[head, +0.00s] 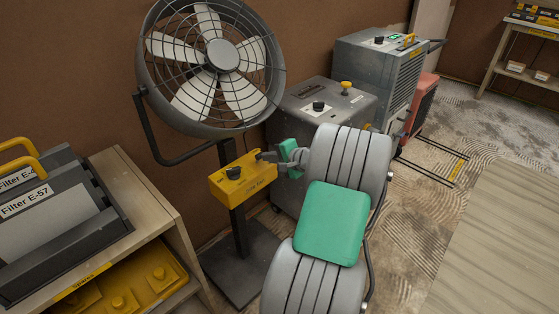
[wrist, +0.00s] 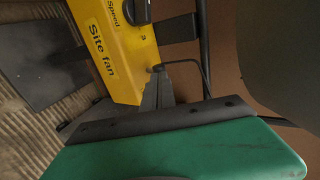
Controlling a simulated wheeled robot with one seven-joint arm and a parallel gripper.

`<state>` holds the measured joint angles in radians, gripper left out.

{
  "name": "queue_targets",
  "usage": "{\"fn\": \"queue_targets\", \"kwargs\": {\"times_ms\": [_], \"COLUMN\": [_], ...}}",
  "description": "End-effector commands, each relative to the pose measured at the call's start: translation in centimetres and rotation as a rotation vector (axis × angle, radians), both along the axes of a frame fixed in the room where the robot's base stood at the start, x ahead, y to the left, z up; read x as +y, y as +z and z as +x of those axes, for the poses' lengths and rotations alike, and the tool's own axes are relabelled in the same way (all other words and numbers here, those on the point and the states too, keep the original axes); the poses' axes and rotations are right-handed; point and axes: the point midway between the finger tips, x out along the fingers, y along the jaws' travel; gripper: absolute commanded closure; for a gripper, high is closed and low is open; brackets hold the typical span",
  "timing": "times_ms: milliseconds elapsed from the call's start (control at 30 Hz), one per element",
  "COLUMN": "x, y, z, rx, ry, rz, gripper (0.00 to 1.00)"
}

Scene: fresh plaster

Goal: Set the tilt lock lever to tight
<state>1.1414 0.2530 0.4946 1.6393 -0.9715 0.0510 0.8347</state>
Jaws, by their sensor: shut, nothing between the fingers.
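The site fan (head: 207,68) stands on a dark post, with a yellow control box (head: 243,182) below its head. A black knob (head: 234,173) sits on the box; in the wrist view, the yellow box (wrist: 118,48) reads "Site fan" and "Speed". My gripper (head: 263,156) is shut and empty, its tips close to the upper right end of the box. In the wrist view my gripper's tips (wrist: 158,70) overlap the box edge; contact cannot be told. I cannot clearly make out the tilt lock lever or its setting; my fingers may hide it.
A grey machine (head: 325,112) stands behind my arm, with another grey unit (head: 385,68) farther back. A wooden shelf (head: 150,208) with filters stands at the left. A pale wooden surface (head: 500,225) is at the right.

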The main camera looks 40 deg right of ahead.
Motion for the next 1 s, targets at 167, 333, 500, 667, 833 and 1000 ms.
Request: {"fn": "queue_targets", "kwargs": {"times_ms": [167, 333, 500, 667, 833, 1000], "x": [0.02, 0.00, -0.10, -0.16, 0.00, -0.11], "y": [-0.43, -0.39, -0.26, 0.30, 0.20, 0.37], "z": [0.88, 0.87, 0.82, 1.02, 1.25, 1.35], "rx": [0.001, 0.000, 0.004, 0.034, 0.062, 0.086], "ry": [-0.001, -0.001, -0.003, -0.004, 0.000, -0.003], "rz": [0.000, 0.000, -0.001, -0.002, -0.003, -0.003], "gripper": [1.00, 1.00, 1.00, 1.00, 1.00, 1.00]}}
